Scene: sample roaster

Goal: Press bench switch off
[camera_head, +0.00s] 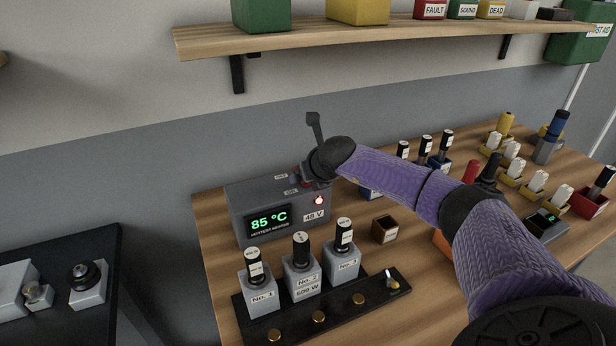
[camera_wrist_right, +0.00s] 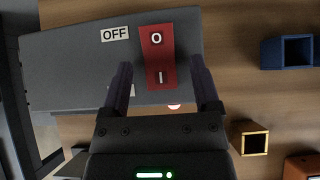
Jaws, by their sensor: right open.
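The bench switch is a red rocker (camera_wrist_right: 158,56) marked O and I, on the top of a grey power box (camera_head: 262,219). The O end lies beside the OFF label (camera_wrist_right: 115,34). In the head view my right gripper (camera_head: 314,174) is over the box's right end and mostly hides the rocker. In the wrist view my right gripper (camera_wrist_right: 161,66) is open, its two fingers on either side of the rocker with nothing between them. I cannot tell whether they touch it. The box's display (camera_head: 267,222) reads 85 °C, and a small lamp (camera_head: 319,200) glows on its front. My left gripper is out of view.
A black strip (camera_head: 374,301) with grey numbered units, such as No. 1 (camera_head: 258,298), stands in front of the box. A small brown open box (camera_head: 385,229) is to the right. Several vials and holders fill the right side of the bench. A shelf (camera_head: 330,37) hangs above.

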